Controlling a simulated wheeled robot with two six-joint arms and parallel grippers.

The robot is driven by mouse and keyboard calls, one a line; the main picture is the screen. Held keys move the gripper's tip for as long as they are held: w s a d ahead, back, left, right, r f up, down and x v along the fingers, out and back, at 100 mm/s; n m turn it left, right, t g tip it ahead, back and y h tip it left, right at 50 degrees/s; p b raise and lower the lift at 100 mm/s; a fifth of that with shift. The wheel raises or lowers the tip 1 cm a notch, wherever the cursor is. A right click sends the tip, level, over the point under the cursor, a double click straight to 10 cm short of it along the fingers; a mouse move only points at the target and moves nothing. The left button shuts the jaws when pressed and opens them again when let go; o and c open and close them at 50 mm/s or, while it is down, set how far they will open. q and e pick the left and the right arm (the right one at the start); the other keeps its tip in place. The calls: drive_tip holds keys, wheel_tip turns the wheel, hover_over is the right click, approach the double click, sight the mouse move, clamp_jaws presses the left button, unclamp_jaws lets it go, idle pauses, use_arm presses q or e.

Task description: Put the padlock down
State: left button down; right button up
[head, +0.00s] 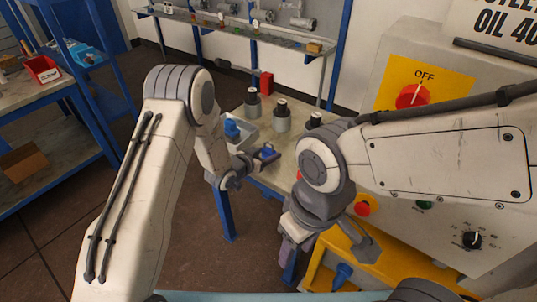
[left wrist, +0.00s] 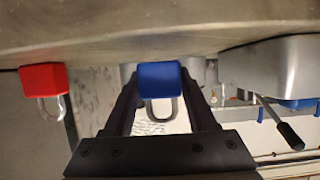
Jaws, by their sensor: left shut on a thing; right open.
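A blue padlock (left wrist: 160,80) with a grey shackle is between the two fingers of my left gripper (left wrist: 163,95), which is shut on it. In the head view the blue padlock (head: 268,153) shows small at the tip of my left gripper (head: 262,160), by the near left edge of the workbench (head: 285,178). In the left wrist view its body borders the pale surface; I cannot tell whether it touches it. A red padlock (left wrist: 43,80) with a grey shackle is apart to the left. My right gripper (head: 291,250) is open, low in front of the yellow stand; its fingertips are small and partly hidden.
Dark-topped grey vessels (head: 282,117) stand on the workbench, with a grey tray (head: 246,136) holding a blue item at its left. A control cabinet (head: 440,60) with a red OFF knob stands on the right. A blue-framed shelf (head: 90,100) is at left.

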use_arm(q)
drive_tip(key=shift+f, duration=0.5)
drive_tip(key=shift+f, duration=0.1)
drive_tip(key=shift+c, duration=1)
unclamp_jaws()
